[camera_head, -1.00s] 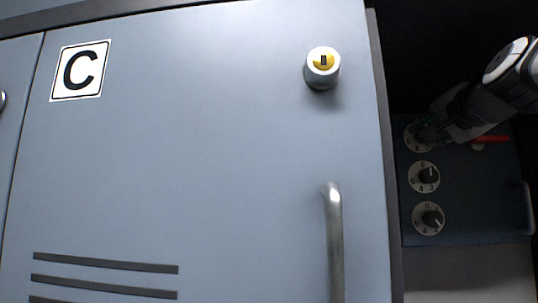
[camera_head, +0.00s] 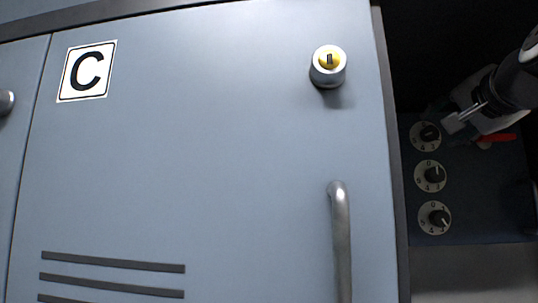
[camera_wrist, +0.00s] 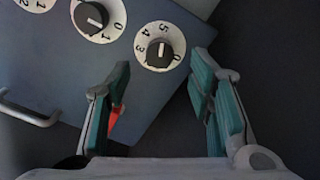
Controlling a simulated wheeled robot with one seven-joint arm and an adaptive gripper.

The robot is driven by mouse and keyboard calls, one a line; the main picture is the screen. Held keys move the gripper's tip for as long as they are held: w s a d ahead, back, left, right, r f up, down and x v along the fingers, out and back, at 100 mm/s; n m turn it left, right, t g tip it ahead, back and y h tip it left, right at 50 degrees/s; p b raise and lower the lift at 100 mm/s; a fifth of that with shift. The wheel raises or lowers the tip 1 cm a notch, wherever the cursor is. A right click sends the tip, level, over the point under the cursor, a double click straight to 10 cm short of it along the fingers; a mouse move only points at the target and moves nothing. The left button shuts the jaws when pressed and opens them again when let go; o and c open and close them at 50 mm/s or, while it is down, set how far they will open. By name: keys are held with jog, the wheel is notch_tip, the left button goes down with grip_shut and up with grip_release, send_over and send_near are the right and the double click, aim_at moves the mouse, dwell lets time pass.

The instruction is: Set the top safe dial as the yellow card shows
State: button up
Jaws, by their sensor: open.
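The top safe dial (camera_head: 426,136) is a white numbered disc with a black knob, at the upper left of the dark blue safe front (camera_head: 485,205). What looks like the same dial (camera_wrist: 160,46) shows in the wrist view, ahead of and between my fingertips. Its knob has a white line, but I cannot tell which number it marks. My gripper (camera_head: 460,120) is open and empty, just right of the top dial and apart from it. Its two teal-padded fingers (camera_wrist: 162,72) are spread in the wrist view. No yellow card is in view.
Below are the middle dial (camera_head: 430,176) and bottom dial (camera_head: 435,217). A red part (camera_head: 497,138) sits beside my gripper. A bar handle (camera_wrist: 30,112) shows in the wrist view. A grey locker door marked C (camera_head: 200,170), with a handle (camera_head: 340,235) and yellow-faced lock (camera_head: 329,62), fills the left.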

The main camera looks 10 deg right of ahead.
jog(key=v, duration=0.7)
jog(key=shift+s, duration=0.25)
jog(key=shift+s+a, duration=0.1)
